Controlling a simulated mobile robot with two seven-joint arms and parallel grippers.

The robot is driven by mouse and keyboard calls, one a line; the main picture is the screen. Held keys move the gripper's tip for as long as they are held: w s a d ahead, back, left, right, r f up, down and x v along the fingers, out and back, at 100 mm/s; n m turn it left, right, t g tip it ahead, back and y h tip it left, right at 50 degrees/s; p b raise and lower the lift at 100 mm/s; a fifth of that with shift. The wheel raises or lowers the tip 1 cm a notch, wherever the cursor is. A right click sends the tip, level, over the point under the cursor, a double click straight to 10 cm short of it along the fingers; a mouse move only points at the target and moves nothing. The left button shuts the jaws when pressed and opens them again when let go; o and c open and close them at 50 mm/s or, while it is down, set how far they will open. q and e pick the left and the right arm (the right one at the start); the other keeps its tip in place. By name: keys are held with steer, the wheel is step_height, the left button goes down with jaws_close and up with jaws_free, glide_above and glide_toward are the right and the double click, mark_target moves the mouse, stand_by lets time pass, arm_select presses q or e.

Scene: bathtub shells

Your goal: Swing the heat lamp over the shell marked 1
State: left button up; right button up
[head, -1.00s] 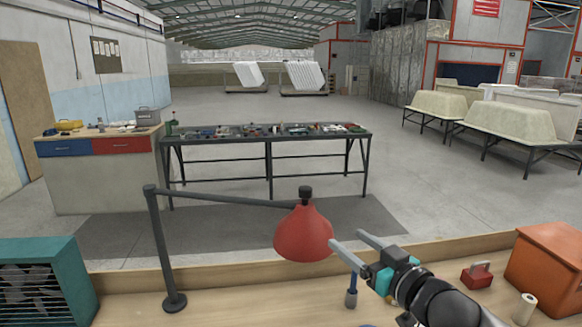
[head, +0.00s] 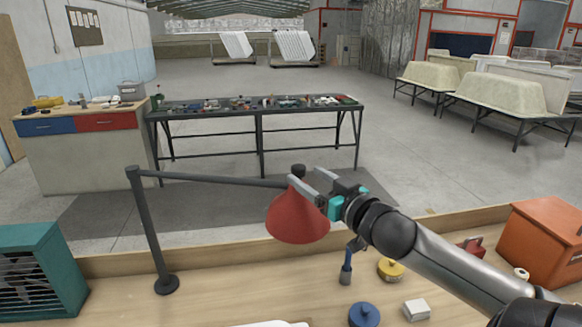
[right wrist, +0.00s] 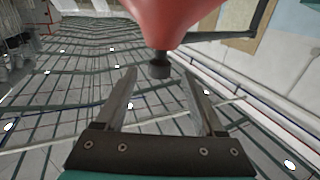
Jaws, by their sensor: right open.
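The heat lamp has a red cone shade (head: 298,218) with a dark knob on top, hung from a grey swing arm (head: 215,180) on an upright post (head: 149,230) at the left of the bench. My right gripper (head: 304,175) is open at the top of the shade, close to the knob. In the right wrist view the dark knob (right wrist: 160,68) is just beyond and between the spread fingertips (right wrist: 160,84), with nothing gripped. No shell marked 1 is readable; only a white edge (head: 270,323) shows at the bottom of the head view. My left gripper is out of view.
On the wooden bench (head: 110,288) are a teal fan heater (head: 38,272), a blue knobbed disc (head: 363,314), a yellow one (head: 391,268), a white block (head: 417,309) and an orange box (head: 545,240). A tool table (head: 255,112) stands beyond.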

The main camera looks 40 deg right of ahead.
steer(key=shift+w+d, duration=0.25)
steer(key=shift+w, duration=1.65)
steer(key=shift+w+d, duration=0.2)
steer(key=shift+w, duration=1.65)
steer(key=shift+c, duration=0.4)
jaws_close()
